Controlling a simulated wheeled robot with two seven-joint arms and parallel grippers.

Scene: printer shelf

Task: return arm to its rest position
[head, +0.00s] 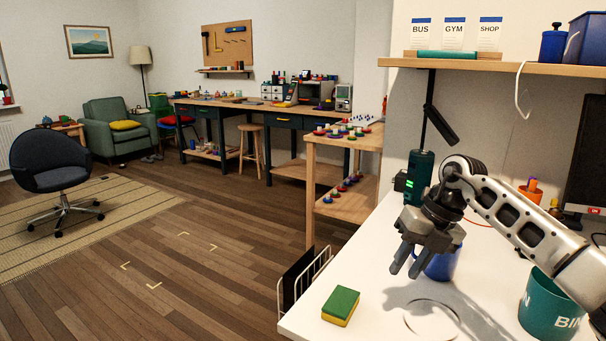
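My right arm comes in from the right, over the white desk. Its gripper (405,268) points down and to the left above the desk, with its two fingers apart and nothing seen between them. A blue cup (441,265) stands on the desk behind the gripper and is partly hidden by it. My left gripper is not in view.
A green and yellow sponge (341,305) lies near the front left of the white desk (375,290). A teal bin (549,310) stands at the right, under my forearm. A wooden shelf (540,68) with cards runs above. A wire rack (305,278) stands off the desk's left edge.

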